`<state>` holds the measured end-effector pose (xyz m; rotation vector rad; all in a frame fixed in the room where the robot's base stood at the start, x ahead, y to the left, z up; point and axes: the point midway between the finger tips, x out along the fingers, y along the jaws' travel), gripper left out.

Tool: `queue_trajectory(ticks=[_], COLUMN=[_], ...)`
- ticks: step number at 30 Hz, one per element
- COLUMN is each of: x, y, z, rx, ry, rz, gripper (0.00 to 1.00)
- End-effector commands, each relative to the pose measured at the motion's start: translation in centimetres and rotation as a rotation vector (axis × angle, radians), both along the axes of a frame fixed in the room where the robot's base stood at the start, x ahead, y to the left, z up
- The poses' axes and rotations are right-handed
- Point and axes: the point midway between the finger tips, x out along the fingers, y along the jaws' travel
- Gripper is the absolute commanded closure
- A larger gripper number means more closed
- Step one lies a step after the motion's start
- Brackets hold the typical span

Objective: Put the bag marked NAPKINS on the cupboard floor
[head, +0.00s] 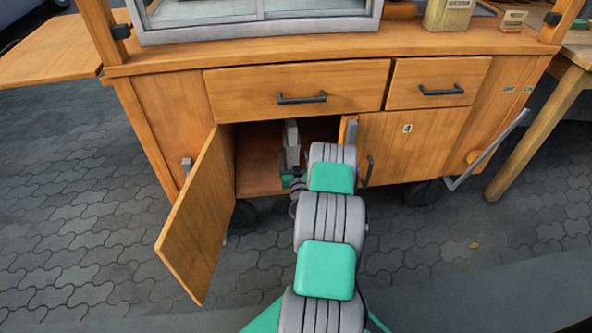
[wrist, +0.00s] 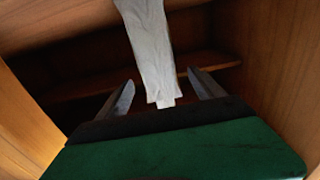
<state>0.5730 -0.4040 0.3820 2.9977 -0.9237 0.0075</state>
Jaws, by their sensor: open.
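The cupboard floor (head: 258,174) shows as a brown panel inside the open left compartment in the head view. My gripper reaches into this compartment, and my arm hides part of the opening. In the wrist view my gripper (wrist: 161,78) is open, with its two dark fingers apart. A pale grey-white, narrow thing (wrist: 148,45) hangs into the wrist view from the top, and its lower end lies between the fingers in the picture. It may be the bag, but no NAPKINS marking is readable. A grey upright shape (head: 291,140) stands at the opening in the head view.
The cupboard door (head: 199,218) is swung open to the left of my arm. A closed door (head: 412,150) with a small label is on the right. Two drawers (head: 297,90) (head: 438,83) are shut above. A ledge (wrist: 110,82) crosses the cupboard interior.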

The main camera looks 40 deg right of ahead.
Motion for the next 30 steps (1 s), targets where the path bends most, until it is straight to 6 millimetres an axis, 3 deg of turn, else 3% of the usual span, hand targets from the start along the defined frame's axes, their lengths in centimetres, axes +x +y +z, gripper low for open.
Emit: queue_trajectory(ticks=[12,21,30], x=[-6.4,-8.2,-8.4], y=[4.2,5.5,5.7], z=[0.2,0.1,0.0], rx=[-0.002,-0.003,-0.001], ry=[-0.003,-0.002,-0.002], rz=[-0.004,-0.002,-0.002], gripper=[0.22,0.22,0.22])
